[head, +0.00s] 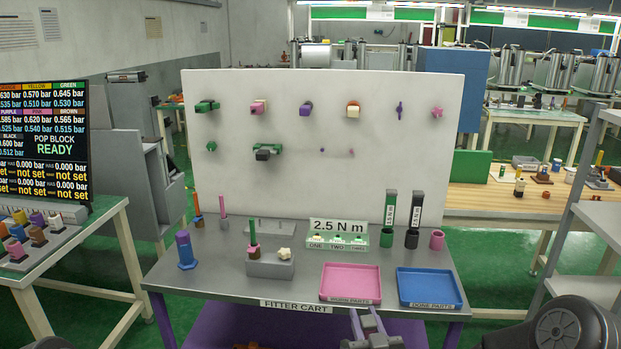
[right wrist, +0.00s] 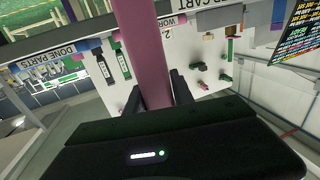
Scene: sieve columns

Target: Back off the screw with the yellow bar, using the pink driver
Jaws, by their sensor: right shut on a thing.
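My right gripper (head: 369,324) is at the bottom of the head view, in front of the cart. In the right wrist view its dark fingers (right wrist: 157,95) are shut on a long pink shaft, the pink driver (right wrist: 145,45). The driver cannot be made out in the head view. The pink cup (head: 437,239) on the cart looks empty, while a green driver (head: 389,215) and a black driver (head: 414,215) stand in cups beside it. Coloured fittings hang on the white board (head: 325,185). I cannot make out which screw has a yellow bar. My left gripper is not in view.
The cart top (head: 215,272) bears a pink tray (head: 350,297), a blue tray (head: 430,302), a grey block (head: 270,268) with a green-handled piece, a blue-purple post (head: 185,250) and a small numbered rack (head: 338,242). A screen (head: 45,140) stands at the left.

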